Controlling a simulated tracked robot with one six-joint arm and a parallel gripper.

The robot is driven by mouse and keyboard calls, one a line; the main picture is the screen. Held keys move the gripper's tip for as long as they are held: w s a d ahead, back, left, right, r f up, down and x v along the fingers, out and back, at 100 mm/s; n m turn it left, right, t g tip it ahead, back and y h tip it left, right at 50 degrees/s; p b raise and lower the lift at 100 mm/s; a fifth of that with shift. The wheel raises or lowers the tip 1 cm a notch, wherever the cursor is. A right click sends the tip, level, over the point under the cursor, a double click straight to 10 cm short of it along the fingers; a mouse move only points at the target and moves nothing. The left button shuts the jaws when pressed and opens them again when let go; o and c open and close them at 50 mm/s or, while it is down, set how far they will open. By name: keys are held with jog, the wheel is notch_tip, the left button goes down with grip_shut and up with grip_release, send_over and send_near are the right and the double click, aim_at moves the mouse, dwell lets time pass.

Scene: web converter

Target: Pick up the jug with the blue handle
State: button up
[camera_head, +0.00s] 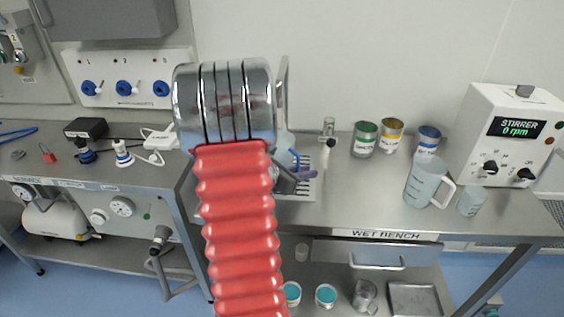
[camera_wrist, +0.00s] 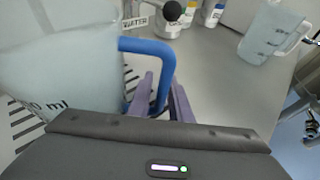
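The jug with the blue handle (camera_wrist: 60,75) fills the left of the wrist view, pale and translucent with volume marks. Its blue handle (camera_wrist: 150,47) points toward the middle. My gripper (camera_wrist: 162,82) has purple fingers, one on each side of the handle's upright part, with the left finger inside the loop. The fingers look open, with a little space beside the handle. In the head view the jug (camera_head: 284,143) stands on the slotted drain area, mostly hidden behind my arm.
A second jug with a white handle (camera_head: 423,182) and a small beaker (camera_head: 472,201) stand on the right of the wet bench, near the stirrer (camera_head: 508,135). Three labelled tins (camera_head: 391,135) and a tap (camera_head: 328,137) stand at the back. The bench middle is clear.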

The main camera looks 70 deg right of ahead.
jog(key=shift+c, duration=0.3)
grip_shut()
jog(key=shift+r, duration=0.1)
dwell(0.9)
